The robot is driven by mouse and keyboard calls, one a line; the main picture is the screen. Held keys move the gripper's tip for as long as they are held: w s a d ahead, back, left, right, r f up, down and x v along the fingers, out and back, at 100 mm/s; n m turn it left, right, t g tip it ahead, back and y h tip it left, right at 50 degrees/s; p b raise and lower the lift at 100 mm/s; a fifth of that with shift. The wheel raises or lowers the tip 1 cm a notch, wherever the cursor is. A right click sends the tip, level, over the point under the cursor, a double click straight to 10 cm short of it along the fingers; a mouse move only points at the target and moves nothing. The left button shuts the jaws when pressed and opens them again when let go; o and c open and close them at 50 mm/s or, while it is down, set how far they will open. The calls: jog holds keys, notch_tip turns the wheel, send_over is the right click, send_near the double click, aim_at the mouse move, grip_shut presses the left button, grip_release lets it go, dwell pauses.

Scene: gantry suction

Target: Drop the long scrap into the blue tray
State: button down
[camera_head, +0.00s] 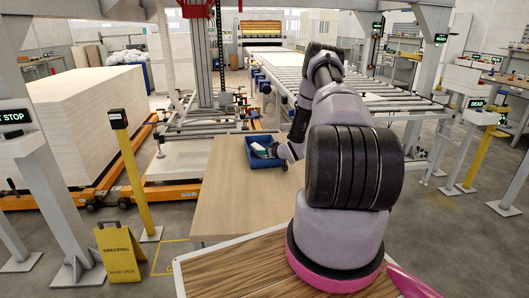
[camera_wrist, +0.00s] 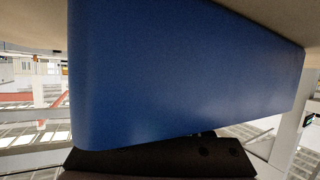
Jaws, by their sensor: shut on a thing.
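The blue tray (camera_head: 252,163) sits on the light wooden table in the head view. Its blue outer wall (camera_wrist: 175,75) fills most of the wrist view, very close to the camera. A small pale piece (camera_head: 259,149) shows inside the tray, beside my gripper; I cannot tell whether it is the long scrap. My gripper (camera_head: 275,150) is at the tray's right side, low and close to the rim. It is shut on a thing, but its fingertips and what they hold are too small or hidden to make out. A dark part of it shows along the bottom of the wrist view.
The light wooden table (camera_head: 235,195) is bare in front of the tray. A roller conveyor (camera_head: 380,97) runs behind my arm. A yellow post (camera_head: 135,175) and a yellow floor sign (camera_head: 119,252) stand at the left.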

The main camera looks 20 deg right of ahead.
jog(key=shift+c, duration=1.8)
grip_release()
jog(key=shift+f, duration=0.15)
